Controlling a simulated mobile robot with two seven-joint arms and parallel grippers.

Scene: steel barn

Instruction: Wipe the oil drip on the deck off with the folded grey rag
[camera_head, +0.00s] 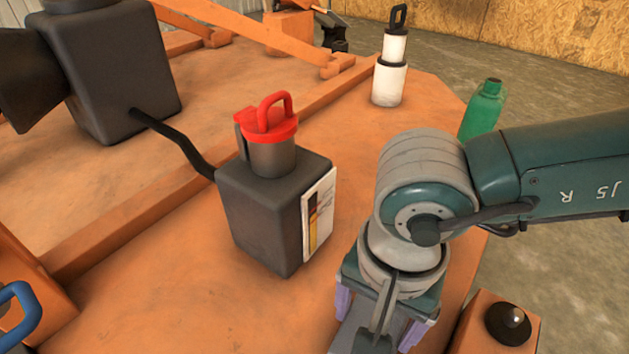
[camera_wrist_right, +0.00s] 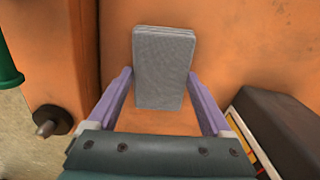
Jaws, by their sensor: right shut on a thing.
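The folded grey rag (camera_wrist_right: 165,62) shows in the right wrist view as a flat grey rectangle between the two purple fingers of my right gripper (camera_wrist_right: 161,78). The gripper is shut on it, over the orange deck (camera_wrist_right: 225,50). In the head view my right gripper (camera_head: 382,325) is at the bottom, right of the dark can, pointing down; the rag is hidden there. The orange deck (camera_head: 180,310) fills much of the head view. I cannot see an oil drip in either view. My left gripper is not in view.
A dark can (camera_head: 262,215) with a red cap stands close left of my right gripper. A white cylinder (camera_head: 390,80) with a black handle stands farther back. A green bottle (camera_head: 484,108) is by the right edge. A black knob (camera_head: 508,323) is at bottom right.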

